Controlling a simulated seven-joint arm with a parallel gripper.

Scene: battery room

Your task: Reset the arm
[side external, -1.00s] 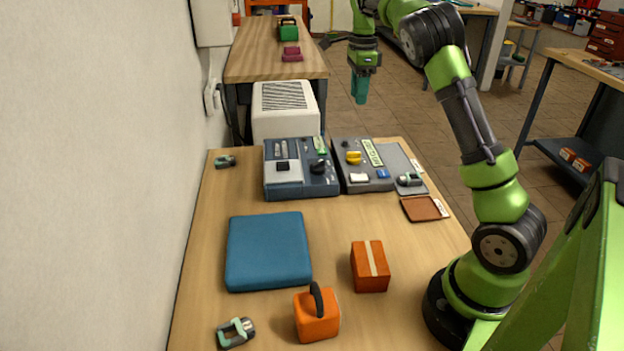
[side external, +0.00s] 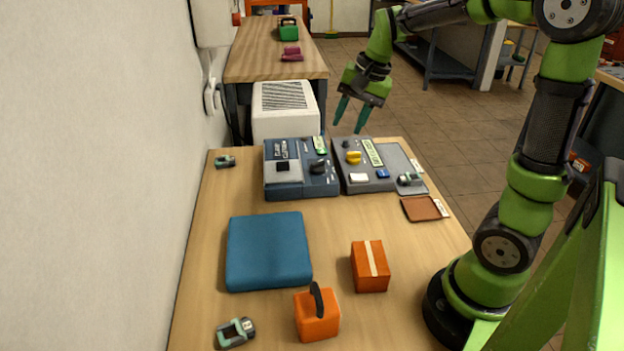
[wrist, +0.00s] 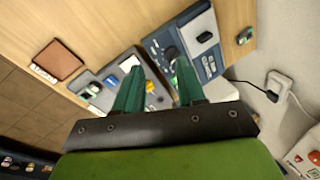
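My gripper (side external: 350,116) hangs in the air beyond the far edge of the table, above and behind the two consoles. Its two teal fingers point down with a gap between them. In the wrist view my gripper (wrist: 158,82) is open and nothing is between the fingertips. Parts of both consoles are hidden behind the fingers there. My arm is raised and bent on the right side of the side external view.
The table (side external: 205,225) carries a blue console (side external: 300,185), a grey console (side external: 365,183), a blue pad (side external: 268,252), an orange box (side external: 370,268) and an orange handled block (side external: 317,318). A white vented unit (side external: 285,115) stands behind. The wall (side external: 90,180) is on the left.

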